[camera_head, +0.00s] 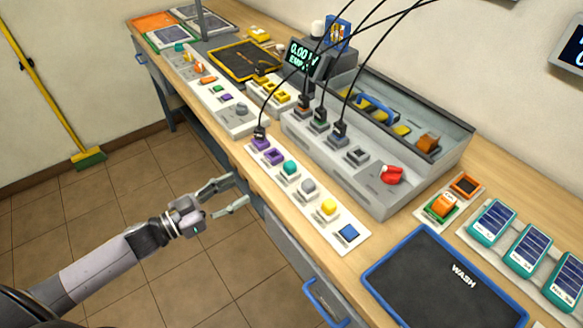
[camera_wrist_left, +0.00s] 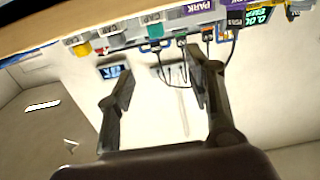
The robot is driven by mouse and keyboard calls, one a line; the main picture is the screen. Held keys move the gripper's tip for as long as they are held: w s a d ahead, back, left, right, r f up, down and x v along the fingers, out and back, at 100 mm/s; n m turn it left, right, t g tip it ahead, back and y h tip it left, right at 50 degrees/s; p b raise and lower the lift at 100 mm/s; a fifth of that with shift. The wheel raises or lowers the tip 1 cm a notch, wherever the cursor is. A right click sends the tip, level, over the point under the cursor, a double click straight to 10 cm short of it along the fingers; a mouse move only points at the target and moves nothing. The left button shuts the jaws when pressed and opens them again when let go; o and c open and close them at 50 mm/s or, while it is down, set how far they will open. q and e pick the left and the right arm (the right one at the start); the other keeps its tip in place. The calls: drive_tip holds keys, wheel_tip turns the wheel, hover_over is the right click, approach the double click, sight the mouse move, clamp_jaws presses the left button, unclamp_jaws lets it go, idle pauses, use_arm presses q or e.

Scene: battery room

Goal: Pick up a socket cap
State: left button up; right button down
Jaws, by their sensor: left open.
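Several coloured caps sit in a row on a white strip (camera_head: 318,205) along the front of the bench: purple (camera_head: 261,143), teal (camera_head: 290,167), grey (camera_head: 308,186), yellow (camera_head: 328,207) and blue (camera_head: 348,232). A purple-rimmed socket (camera_head: 274,156) lies between the purple and teal caps. My left gripper (camera_head: 238,192) is open and empty, out in front of the bench edge, left of the strip and apart from it. In the left wrist view its spread fingers (camera_wrist_left: 160,68) show nothing between them; the strip's caps are blurred along the top. My right gripper is not in view.
Behind the strip stands a grey box (camera_head: 375,200) with black cables plugged in and a red knob (camera_head: 391,175). A blue-rimmed WASH tray (camera_head: 430,285) lies at the right. A second panel (camera_head: 222,105) sits further left. Open floor lies before the bench.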

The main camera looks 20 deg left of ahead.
use_arm(q)
drive_tip(key=p, duration=0.1)
approach(285, 167)
drive_tip(key=x, duration=0.3)
drive_tip(key=shift+w+d+r, duration=0.15)
drive_tip(key=shift+w+r, duration=0.05)
drive_tip(key=shift+w, duration=0.35)
drive_tip(key=p+x, duration=0.2)
drive_tip(key=x, duration=0.2)
drive_tip(key=shift+d, duration=0.35)
drive_tip(key=shift+w+d+f, duration=0.1)
drive_tip(key=shift+w+d, duration=0.1)
drive_tip(key=shift+w, duration=0.05)
drive_tip(key=shift+c, duration=0.2)
drive_tip(key=shift+s, duration=0.1)
drive_tip(key=shift+c, duration=0.6)
drive_tip(key=c, duration=0.8)
